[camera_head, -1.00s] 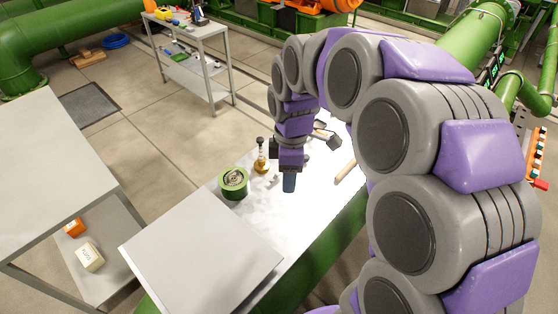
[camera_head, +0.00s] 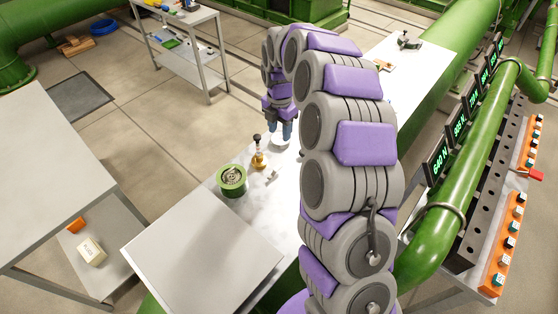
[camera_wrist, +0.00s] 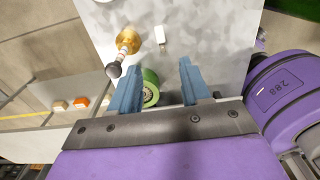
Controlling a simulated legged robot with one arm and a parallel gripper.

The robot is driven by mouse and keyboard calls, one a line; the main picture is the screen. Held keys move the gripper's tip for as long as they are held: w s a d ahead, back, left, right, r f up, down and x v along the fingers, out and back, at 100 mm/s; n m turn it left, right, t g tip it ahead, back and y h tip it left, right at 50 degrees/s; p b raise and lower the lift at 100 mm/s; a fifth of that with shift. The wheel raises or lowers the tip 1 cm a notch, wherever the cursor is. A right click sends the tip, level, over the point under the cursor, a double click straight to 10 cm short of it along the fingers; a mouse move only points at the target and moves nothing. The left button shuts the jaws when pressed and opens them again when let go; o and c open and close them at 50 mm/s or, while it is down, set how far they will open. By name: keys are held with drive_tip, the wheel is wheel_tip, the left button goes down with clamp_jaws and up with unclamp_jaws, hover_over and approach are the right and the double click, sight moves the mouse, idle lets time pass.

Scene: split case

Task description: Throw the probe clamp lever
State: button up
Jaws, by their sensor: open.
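My gripper (camera_head: 281,133) is open, with blue fingers, above the pale bench. In the wrist view the gap between its fingers (camera_wrist: 159,70) is empty of any held thing. A brass fitting with a white stem and black knob (camera_head: 258,152) stands on the bench, left of the gripper; the wrist view shows it (camera_wrist: 128,41) beyond the left finger. A small pale metal block (camera_head: 272,176) lies beside it. A green round housing (camera_head: 232,181) stands nearby, partly seen between the fingers (camera_wrist: 151,88). I cannot tell which part is the probe clamp lever.
A grey panel (camera_head: 202,253) covers the bench's near end. A black clamp-like tool (camera_head: 409,41) sits at the far end. Digital displays (camera_head: 437,163), a green pipe (camera_head: 432,245) and a rack with a red handle (camera_head: 530,174) are on the right.

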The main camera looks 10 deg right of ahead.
sight(278, 166)
drive_tip(key=f+b, duration=0.2)
drive_tip(key=f, duration=1.4)
drive_tip(key=shift+a+f+b, duration=0.1)
drive_tip(key=shift+a+b, duration=0.1)
drive_tip(key=shift+b, duration=0.15)
drive_tip(key=shift+c, duration=0.4)
clamp_jaws()
